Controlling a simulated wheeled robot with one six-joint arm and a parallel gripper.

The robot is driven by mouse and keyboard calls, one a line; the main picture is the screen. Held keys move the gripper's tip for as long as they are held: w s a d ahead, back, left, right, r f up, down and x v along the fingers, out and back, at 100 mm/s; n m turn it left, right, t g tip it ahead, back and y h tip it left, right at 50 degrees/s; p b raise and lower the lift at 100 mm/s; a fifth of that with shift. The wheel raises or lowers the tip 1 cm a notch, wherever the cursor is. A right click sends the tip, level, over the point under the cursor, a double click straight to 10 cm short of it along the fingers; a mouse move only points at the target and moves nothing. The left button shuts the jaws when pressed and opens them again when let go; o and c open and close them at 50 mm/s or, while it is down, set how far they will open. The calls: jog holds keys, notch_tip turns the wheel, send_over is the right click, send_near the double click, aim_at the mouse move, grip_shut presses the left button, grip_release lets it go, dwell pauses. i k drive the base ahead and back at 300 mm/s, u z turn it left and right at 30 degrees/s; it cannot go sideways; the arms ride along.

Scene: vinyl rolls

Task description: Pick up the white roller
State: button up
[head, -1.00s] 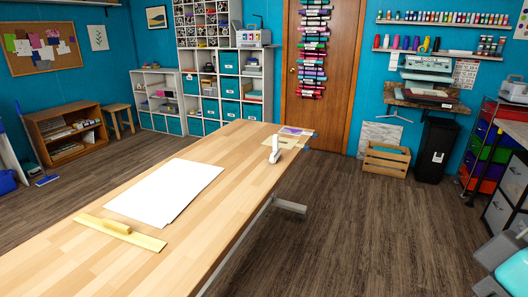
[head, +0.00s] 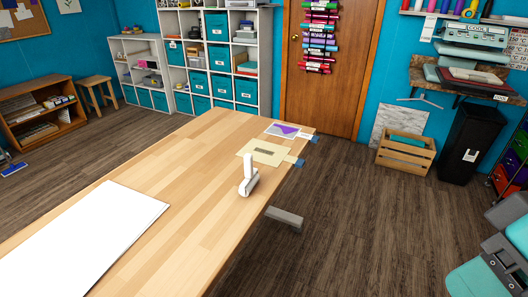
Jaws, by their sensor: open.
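The white roller (head: 249,178) stands on the wooden table (head: 190,215) in the head view, close to the table's right edge. Its narrow upper part stands up from a thicker base that rests on the tabletop. Nothing touches it from above. I cannot make out my gripper in this view.
A large white sheet (head: 85,240) lies at the table's near left. A cream sheet (head: 262,153) and a purple-and-white piece (head: 284,130) lie beyond the roller. Right of the table is open floor (head: 345,230), with a wooden crate (head: 405,158) and black bin (head: 470,150) behind.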

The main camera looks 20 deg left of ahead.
aim_at(252, 175)
jog(key=i, duration=1.15)
jog(key=u, duration=2.55)
